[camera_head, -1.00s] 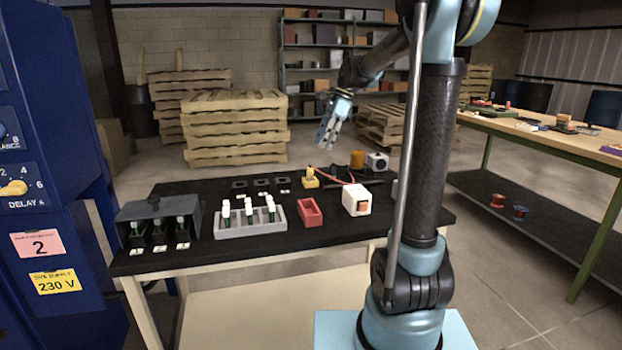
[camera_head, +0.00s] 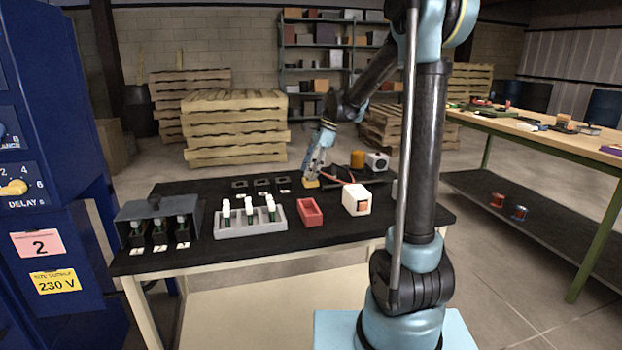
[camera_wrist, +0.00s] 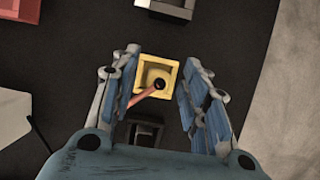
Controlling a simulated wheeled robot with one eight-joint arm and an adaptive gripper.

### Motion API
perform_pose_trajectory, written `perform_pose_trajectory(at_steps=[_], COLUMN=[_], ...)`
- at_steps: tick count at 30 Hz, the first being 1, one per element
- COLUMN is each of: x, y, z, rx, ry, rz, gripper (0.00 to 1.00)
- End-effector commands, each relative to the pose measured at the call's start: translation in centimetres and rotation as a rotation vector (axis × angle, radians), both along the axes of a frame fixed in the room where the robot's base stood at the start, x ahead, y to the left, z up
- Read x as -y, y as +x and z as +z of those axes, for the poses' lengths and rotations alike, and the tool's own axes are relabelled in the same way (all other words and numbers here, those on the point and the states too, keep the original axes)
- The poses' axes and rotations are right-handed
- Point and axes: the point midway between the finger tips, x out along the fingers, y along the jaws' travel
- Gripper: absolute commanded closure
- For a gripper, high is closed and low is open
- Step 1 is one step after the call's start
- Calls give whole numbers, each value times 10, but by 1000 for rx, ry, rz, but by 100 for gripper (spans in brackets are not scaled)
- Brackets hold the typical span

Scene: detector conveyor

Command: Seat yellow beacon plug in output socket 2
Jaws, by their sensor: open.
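The yellow beacon plug (camera_wrist: 158,75) shows in the wrist view as a square yellow block with a dark round middle and a red cable. It sits between the fingers of my gripper (camera_wrist: 158,90), which is open, with a gap to the finger on each side. In the head view my gripper (camera_head: 312,179) is down at the plug (camera_head: 311,184) and hides most of it. Three dark sockets stand in a row at the table's back: a left one (camera_head: 239,184), a middle one (camera_head: 262,182) and a right one (camera_head: 284,181). I cannot read which is number 2.
The black table (camera_head: 270,240) also bears a grey rack (camera_head: 250,224) with several white-topped parts, a red bin (camera_head: 310,212), a white box with a switch (camera_head: 356,200), an orange beacon (camera_head: 357,159) and a dark three-slot unit (camera_head: 158,215) at left.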

Motion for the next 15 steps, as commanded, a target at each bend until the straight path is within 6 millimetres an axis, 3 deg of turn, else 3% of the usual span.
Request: perform_pose_trajectory(at_steps=[8, 13, 15], x=[-1, 0, 0], y=[0, 0, 0], z=[-2, -2, -2], rx=[0, 0, 0], ry=[0, 0, 0], rz=[0, -1, -1], gripper=[61, 99, 100])
